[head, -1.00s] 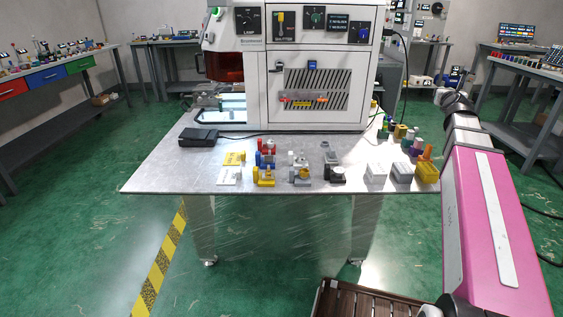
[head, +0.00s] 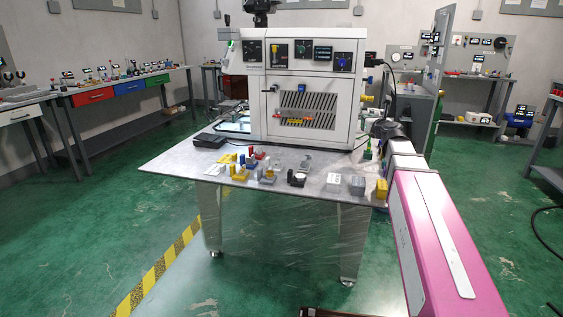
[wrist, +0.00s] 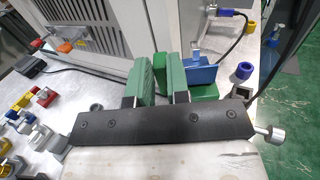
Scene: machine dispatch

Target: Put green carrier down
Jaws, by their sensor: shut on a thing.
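In the wrist view my gripper (wrist: 155,92) is shut on the green carrier (wrist: 160,74), whose upright green parts show at the jaws. How much green belongs to the carrier and how much to the fingers is hard to tell. Whether its underside touches the table is hidden. In the head view the end of my arm is over the table's right back corner, beside the machine. A small green piece (head: 368,150) shows just left of it.
Close to the jaws stand a blue block (wrist: 202,74) and a blue ring (wrist: 243,71). The white machine (wrist: 100,35) rises just behind. Several coloured parts lie along the front of the metal table (head: 165,163). A grey block (head: 357,185) and a yellow block (head: 381,189) stand at its right edge.

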